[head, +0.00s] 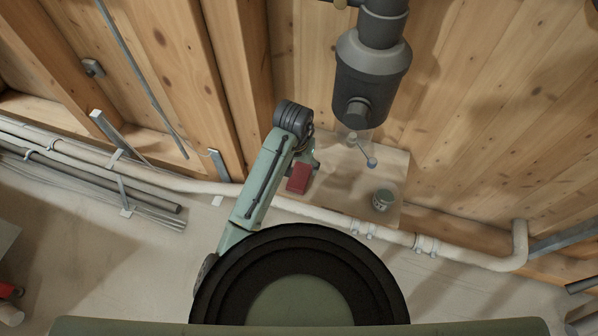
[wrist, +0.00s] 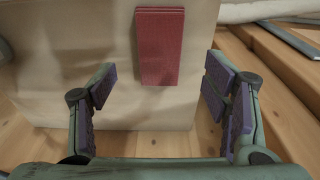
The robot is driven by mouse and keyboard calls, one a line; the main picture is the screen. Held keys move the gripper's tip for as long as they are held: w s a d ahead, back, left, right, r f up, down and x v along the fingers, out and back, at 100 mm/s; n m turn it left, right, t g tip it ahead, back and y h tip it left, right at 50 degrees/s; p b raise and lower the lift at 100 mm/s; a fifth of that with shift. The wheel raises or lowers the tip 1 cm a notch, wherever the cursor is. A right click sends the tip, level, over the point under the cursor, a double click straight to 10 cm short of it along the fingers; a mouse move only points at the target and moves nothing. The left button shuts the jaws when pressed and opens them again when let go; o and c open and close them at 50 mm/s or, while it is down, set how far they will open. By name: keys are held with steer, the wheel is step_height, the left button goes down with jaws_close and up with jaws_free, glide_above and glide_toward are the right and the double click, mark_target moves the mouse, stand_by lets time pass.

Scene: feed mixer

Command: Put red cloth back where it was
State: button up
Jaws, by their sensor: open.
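The red cloth (head: 299,178) is a small folded rectangle near the left edge of a pale wooden shelf (head: 344,187). It also shows in the wrist view as a flat red strip (wrist: 160,47) on the pale surface, at the top middle. My gripper (wrist: 160,72) is open, one purple-padded finger on each side, with nothing held between them. The cloth's lower end lies between the fingertips in that picture; no contact with either finger shows. In the head view my gripper (head: 308,158) is partly hidden by my arm, just above the cloth.
A small grey-green cup (head: 382,200) stands at the shelf's right. A grey machine spout (head: 370,85) with a small lever (head: 364,151) hangs over the shelf. A pale pipe (head: 300,209) runs along the front, and a wooden wall stands behind.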

mark_target(297, 180)
steer(key=r, duration=0.5)
steer(key=shift+s+a+r, duration=0.15)
steer(key=shift+s+r, duration=0.05)
steer(key=shift+s, duration=0.1)
